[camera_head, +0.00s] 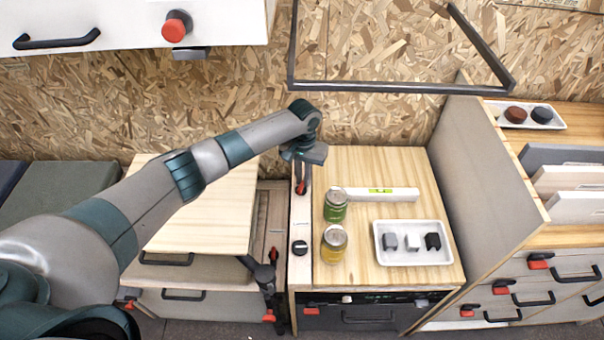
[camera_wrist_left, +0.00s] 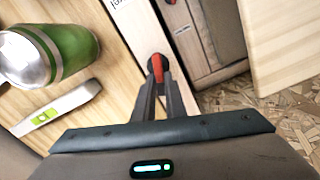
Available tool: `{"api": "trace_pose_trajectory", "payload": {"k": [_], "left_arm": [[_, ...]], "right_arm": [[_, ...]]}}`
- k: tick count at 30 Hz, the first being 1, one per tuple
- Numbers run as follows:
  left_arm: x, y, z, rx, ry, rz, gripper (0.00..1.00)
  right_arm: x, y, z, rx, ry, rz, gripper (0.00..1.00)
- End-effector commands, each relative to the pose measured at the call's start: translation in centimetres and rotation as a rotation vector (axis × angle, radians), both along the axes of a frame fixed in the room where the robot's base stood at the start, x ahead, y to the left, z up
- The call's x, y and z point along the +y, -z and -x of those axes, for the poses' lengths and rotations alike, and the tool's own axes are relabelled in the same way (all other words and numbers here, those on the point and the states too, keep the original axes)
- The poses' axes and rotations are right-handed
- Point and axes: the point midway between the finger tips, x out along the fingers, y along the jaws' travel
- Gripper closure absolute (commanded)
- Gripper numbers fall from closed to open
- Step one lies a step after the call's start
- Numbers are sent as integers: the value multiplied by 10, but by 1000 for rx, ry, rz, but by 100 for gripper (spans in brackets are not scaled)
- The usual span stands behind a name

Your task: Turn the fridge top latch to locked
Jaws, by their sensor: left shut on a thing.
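The latch is a small red lever on a dark round base (camera_head: 300,187), set on the pale strip along the left edge of the wooden counter. My left gripper (camera_head: 302,168) reaches down over it from above. In the left wrist view the red lever (camera_wrist_left: 157,65) stands at the tips of my left gripper (camera_wrist_left: 157,84), whose fingers are close together and shut on it. The fingers hide part of the lever and its base. My right gripper is not in view.
A green can (camera_head: 335,207), a yellow jar (camera_head: 333,244), a spirit level (camera_head: 380,194) and a white tray (camera_head: 413,257) with small blocks stand on the counter. A window frame (camera_head: 400,88) hangs behind.

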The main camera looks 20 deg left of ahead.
Motion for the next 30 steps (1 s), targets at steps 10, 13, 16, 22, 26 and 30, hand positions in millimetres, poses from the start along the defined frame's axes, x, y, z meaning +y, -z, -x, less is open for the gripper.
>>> {"api": "trace_pose_trajectory", "payload": {"k": [10,13,16,22,26,30], "left_arm": [[-6,-3,1,-1,323,2,100],[-8,-3,2,-1,419,1,100],[-10,-3,2,-2,514,2,100],[-13,-3,4,-3,705,1,100],[-14,-3,6,-3,828,1,100],[-16,-2,8,-3,957,2,100]], "right_arm": [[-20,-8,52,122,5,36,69],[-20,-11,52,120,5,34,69],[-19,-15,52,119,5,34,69],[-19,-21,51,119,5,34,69],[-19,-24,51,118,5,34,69],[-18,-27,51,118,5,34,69]]}}
